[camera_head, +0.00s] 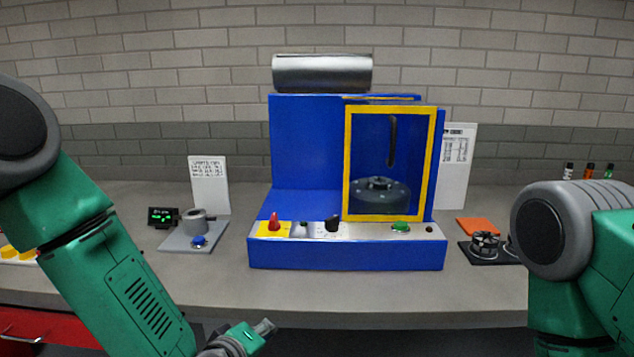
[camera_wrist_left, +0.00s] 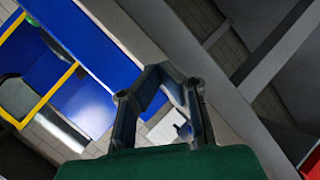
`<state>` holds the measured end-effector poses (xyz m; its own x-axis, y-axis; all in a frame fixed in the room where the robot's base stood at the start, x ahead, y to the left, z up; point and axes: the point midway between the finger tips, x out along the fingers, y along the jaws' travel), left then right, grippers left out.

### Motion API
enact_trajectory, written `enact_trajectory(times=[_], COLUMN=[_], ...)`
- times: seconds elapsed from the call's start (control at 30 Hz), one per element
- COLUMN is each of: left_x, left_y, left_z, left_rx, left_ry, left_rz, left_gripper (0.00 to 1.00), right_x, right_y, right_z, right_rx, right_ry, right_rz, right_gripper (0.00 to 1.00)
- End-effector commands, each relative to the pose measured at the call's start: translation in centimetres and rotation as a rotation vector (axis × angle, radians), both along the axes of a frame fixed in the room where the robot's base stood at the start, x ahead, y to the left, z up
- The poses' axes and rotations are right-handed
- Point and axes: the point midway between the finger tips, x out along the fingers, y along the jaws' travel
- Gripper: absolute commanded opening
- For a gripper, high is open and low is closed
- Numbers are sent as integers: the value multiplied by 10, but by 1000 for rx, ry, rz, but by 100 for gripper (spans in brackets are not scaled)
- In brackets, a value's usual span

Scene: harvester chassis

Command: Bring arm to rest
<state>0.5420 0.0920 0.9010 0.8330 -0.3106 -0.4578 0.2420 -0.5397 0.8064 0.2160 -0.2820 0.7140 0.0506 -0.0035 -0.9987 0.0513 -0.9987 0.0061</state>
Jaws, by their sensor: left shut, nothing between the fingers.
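My left arm (camera_head: 125,280) is green and comes in from the left side of the head view, slanting down to the bottom middle. My left gripper (camera_head: 266,327) is low in front of the bench's front edge, apart from everything on the bench. In the left wrist view its dark fingers (camera_wrist_left: 164,68) come together at the tips with nothing held. My right arm (camera_head: 580,270) stands at the right side of the head view, with a grey rounded joint above green links. My right gripper is out of view.
A blue machine (camera_head: 345,255) with a yellow-framed door (camera_head: 433,165) stands mid-bench. A grey fixture (camera_head: 195,235) and small black display (camera_head: 162,216) are to its left. An orange block (camera_head: 478,227) and black base (camera_head: 489,254) are to its right. A red cabinet (camera_head: 45,325) is lower left.

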Motion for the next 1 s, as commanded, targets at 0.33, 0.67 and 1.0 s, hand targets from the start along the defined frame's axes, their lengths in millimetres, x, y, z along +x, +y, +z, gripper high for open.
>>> enact_trajectory(times=[0.33,0.67,1.0], left_x=[-185,-318,-329], left_y=[107,180,189], left_z=[-159,-190,-190], left_rx=[539,794,808], left_ry=[441,738,763], left_rz=[-371,-690,-720], left_gripper=[0,0,0], right_x=[0,0,0], right_y=[0,0,0], right_z=[-3,-4,-4], right_rx=[0,0,0], right_ry=[0,0,0], right_rz=[0,0,0], right_gripper=[40,40,40])
